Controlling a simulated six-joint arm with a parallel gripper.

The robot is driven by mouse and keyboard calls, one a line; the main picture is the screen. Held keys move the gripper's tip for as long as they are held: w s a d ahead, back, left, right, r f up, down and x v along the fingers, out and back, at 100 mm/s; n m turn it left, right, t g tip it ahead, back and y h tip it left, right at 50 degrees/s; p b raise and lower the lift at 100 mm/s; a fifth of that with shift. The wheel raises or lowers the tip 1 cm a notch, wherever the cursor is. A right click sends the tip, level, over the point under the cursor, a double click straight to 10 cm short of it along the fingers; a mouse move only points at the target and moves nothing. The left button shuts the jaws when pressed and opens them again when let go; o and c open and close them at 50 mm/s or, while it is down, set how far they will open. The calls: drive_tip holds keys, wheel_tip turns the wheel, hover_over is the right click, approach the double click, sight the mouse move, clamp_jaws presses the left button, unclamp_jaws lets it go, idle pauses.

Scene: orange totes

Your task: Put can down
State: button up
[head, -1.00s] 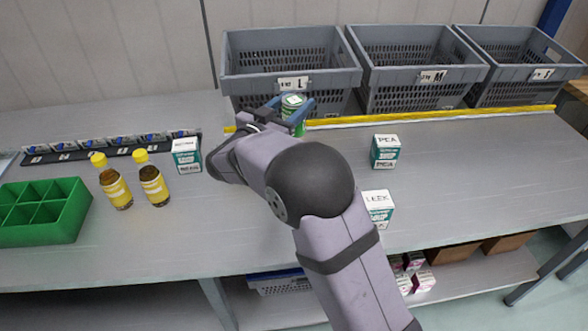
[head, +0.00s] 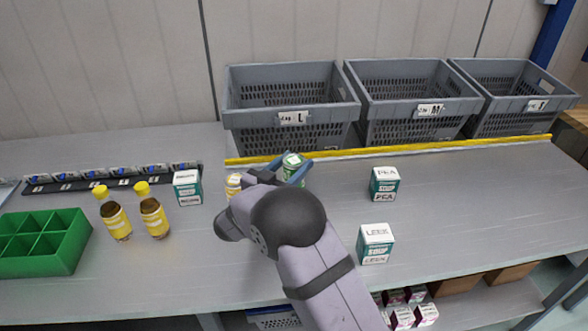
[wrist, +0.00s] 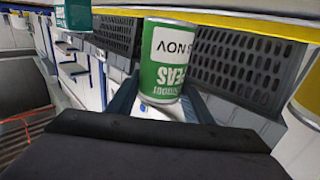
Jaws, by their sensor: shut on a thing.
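A green can (head: 293,170) with a white lid is in my gripper, in front of the yellow strip and below the large bin marked L in the head view. My gripper (head: 287,171) is shut around it, with dark blue fingers on its sides.
A yellow-labelled can (head: 233,184) stands just left of my gripper, partly hidden by my arm. Grey bins L (head: 325,117), M (head: 445,109) and S (head: 545,104) stand behind the yellow strip (head: 420,147). PEA (head: 384,184) and LEEK (head: 375,243) boxes stand to the right.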

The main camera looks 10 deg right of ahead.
sight(288, 178)
drive_tip(key=shift+f, duration=0.9)
drive_tip(key=shift+f, duration=0.1)
drive_tip(key=shift+f, duration=0.35)
drive_tip(key=shift+f+b, duration=0.2)
drive_tip(key=shift+b, duration=0.15)
drive_tip(key=o, duration=1.3)
